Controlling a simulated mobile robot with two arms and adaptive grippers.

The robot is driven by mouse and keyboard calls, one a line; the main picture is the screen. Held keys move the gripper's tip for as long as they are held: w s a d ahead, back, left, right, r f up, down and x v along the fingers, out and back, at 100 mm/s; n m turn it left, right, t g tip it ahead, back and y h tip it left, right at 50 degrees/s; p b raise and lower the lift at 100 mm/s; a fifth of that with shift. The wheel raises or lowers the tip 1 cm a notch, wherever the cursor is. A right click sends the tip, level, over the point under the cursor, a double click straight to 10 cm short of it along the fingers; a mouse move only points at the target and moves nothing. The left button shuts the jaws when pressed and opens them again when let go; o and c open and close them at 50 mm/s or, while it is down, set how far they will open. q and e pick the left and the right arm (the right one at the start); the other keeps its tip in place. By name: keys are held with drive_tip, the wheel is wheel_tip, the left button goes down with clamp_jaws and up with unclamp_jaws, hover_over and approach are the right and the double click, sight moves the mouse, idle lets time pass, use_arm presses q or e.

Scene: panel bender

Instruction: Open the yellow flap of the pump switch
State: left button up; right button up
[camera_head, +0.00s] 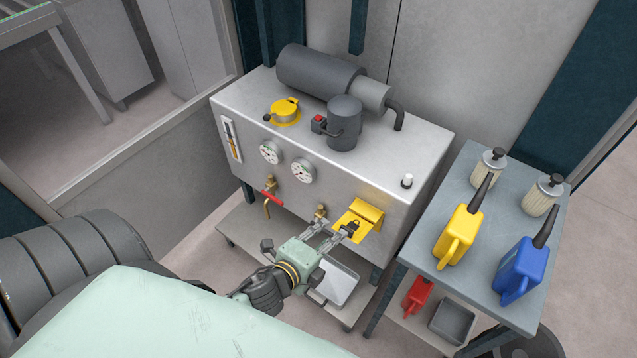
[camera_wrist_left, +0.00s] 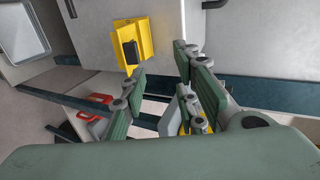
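The pump switch sits on the front of the grey metal tank, with a yellow backing plate (camera_head: 345,221) and a yellow flap (camera_head: 368,210). The flap stands out from the panel at the upper right of the plate, and a dark switch part shows below it. In the left wrist view the yellow housing (camera_wrist_left: 145,36) has a dark block (camera_wrist_left: 131,54) on it. My left gripper (camera_head: 335,229) is open in front of the switch, its fingers apart with nothing between them; one finger partly covers the plate. Contact with the flap cannot be told. My right gripper is out of view.
The tank (camera_head: 235,109) carries gauges, a red-handled valve (camera_head: 271,197) left of the switch and a brass tap (camera_head: 320,212) close to my gripper. A tray (camera_head: 341,282) lies on the shelf below. A side table (camera_head: 466,186) with cans stands right.

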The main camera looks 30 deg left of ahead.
use_arm(q)
drive_tip(key=shift+v, duration=2.35)
drive_tip(key=shift+o, duration=0.2)
